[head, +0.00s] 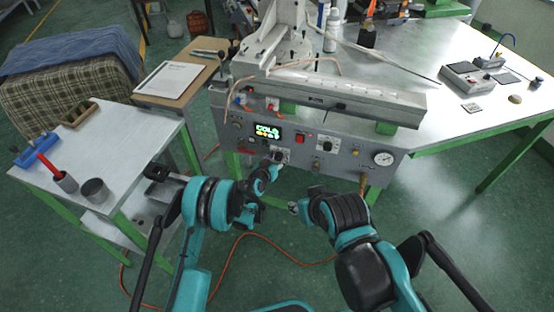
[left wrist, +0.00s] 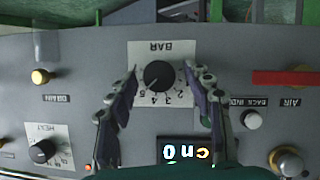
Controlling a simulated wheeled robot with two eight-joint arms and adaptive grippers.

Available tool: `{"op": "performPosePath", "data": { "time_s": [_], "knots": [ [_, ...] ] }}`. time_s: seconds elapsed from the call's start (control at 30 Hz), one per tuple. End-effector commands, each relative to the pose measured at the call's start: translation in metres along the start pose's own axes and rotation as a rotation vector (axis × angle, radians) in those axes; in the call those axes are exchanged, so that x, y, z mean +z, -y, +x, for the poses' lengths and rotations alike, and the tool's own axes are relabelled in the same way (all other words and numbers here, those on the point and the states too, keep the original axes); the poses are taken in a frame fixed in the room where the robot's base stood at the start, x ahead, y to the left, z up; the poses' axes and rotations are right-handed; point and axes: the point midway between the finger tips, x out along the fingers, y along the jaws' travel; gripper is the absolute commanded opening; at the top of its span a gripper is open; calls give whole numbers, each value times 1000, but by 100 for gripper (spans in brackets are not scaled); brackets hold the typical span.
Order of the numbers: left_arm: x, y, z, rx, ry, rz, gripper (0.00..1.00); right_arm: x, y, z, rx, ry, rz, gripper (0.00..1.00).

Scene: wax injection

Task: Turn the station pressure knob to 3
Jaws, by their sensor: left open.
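The station pressure knob (left wrist: 158,75) is a round black knob on a white dial plate marked BAR, seen upside down in the left wrist view. Scale numbers including 2, 3, 4 and 5 show around it. I cannot tell clearly which number its pointer is at. My left gripper (left wrist: 160,112) is open, with one finger on each side of the knob; I cannot tell whether they touch it. In the head view my left gripper (head: 277,158) is at the panel front and largely hides the knob. My right gripper (head: 294,207) hangs below the panel, its fingers unclear.
A lit display (head: 267,132) sits beside the knob. A pressure gauge (head: 384,158) is at the panel's right. An orange hose lies on the floor.

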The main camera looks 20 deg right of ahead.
Motion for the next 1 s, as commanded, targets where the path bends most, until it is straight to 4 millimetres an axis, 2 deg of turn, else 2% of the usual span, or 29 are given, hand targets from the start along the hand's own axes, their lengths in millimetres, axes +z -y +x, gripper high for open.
{"op": "performPosePath", "data": {
  "time_s": [0.03, 0.07, 0.23, 0.67, 1.0],
  "knots": [
    [0, 0, 0, 0, 0, 0, 51, 0, 0, 0, 0, 0, 0, 40],
    [0, 0, 0, 0, 0, 0, 46, 0, 0, 0, 0, 0, 0, 40],
    [0, 0, 0, 0, 0, 0, 1, 0, 0, 0, 0, 0, 0, 40],
    [0, 2, 0, 22, 0, -55, 1, 0, 0, 0, 0, 0, 0, 40],
    [0, 5, 0, 116, -1, -285, 1, 0, 0, 0, 0, 0, 0, 40]
  ]
}}
